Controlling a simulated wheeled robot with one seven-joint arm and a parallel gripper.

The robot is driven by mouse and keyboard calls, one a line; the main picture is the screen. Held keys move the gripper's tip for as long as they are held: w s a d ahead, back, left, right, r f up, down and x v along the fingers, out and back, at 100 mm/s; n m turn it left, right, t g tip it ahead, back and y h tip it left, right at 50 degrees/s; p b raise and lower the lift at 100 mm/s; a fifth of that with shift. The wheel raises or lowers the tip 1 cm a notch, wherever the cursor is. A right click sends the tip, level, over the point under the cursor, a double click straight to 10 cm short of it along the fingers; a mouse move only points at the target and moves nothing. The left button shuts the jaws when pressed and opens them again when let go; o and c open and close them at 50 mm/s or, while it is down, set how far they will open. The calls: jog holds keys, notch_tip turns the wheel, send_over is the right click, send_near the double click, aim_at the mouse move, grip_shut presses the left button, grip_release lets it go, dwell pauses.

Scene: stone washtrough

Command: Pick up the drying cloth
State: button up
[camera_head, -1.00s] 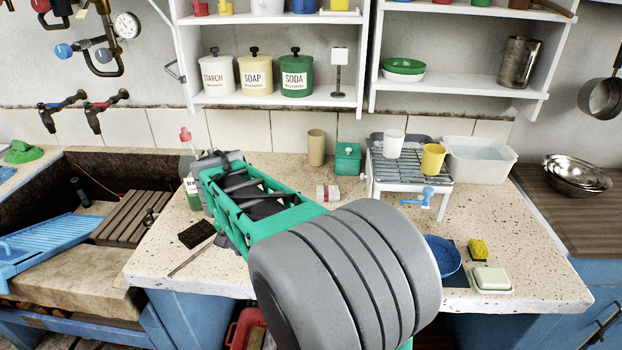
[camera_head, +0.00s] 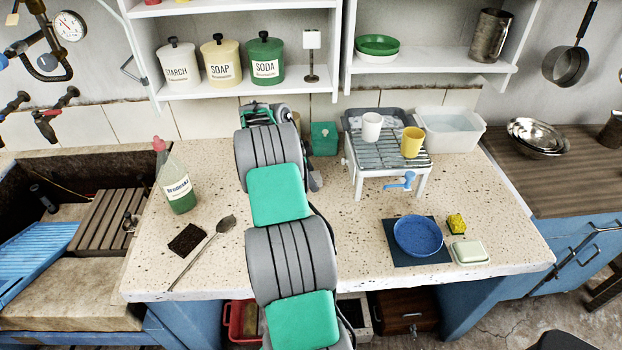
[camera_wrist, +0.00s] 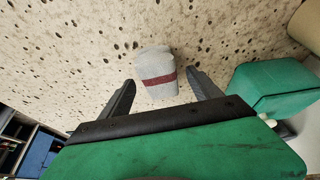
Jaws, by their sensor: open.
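The drying cloth (camera_wrist: 155,66) is a small whitish folded or rolled bundle with a dark red band. In the wrist view it lies on the speckled stone counter, just ahead of and between the fingertips of my gripper (camera_wrist: 160,79). The two dark fingers are spread apart with nothing gripped. I cannot tell how far above the counter they are. In the head view my arm hides the cloth, and only a grey bit of my gripper (camera_head: 315,180) shows past the arm.
A green lidded box (camera_wrist: 275,88) stands close to the right finger; it also shows in the head view (camera_head: 324,139). A tan cup (camera_wrist: 306,28) is beyond it. A wire rack (camera_head: 385,152) with two cups stands right.

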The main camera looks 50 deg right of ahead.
jog(key=shift+s+d+f, duration=0.1)
jog(key=shift+f, duration=0.35)
jog(key=shift+c, duration=0.4)
jog(key=c, duration=1.4)
